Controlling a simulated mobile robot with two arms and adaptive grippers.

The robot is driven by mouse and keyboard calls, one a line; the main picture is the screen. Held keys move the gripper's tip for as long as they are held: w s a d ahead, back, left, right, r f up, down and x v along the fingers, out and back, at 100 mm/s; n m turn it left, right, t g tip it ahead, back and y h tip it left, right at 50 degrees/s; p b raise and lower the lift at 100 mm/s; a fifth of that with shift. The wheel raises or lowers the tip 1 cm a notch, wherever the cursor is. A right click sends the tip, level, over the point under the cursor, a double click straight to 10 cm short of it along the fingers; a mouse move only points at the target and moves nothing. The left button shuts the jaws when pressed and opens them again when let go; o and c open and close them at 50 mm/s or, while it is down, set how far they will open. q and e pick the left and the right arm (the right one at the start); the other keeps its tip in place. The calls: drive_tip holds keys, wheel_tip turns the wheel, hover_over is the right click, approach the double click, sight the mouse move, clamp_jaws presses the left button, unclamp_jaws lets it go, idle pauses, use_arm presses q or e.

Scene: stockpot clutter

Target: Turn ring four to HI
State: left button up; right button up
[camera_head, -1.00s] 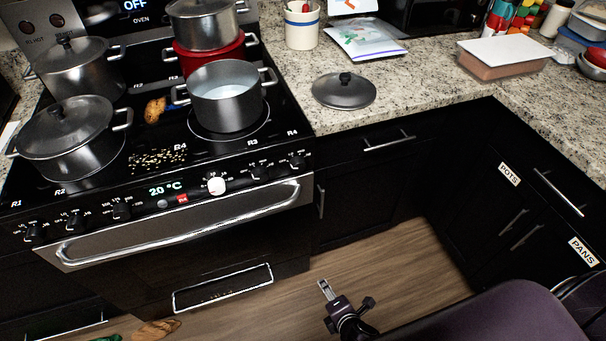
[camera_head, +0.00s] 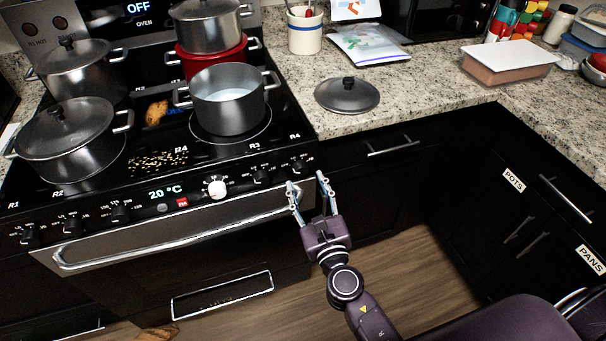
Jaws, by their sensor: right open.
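The stove's front panel carries a row of knobs. The rightmost black knob (camera_head: 299,165) sits below a printed R4, and another black knob (camera_head: 261,176) sits left of it, below R3. My left gripper is not in view.
An open grey pot (camera_head: 228,110) stands on the front right ring, and lidded pots (camera_head: 65,145) stand at left. The oven handle (camera_head: 180,232) runs below the knobs. A loose lid (camera_head: 347,95) lies on the counter (camera_head: 420,95).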

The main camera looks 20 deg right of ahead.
sight(301, 173)
drive_tip(key=shift+w, duration=1.75)
drive_tip(key=c, duration=1.1)
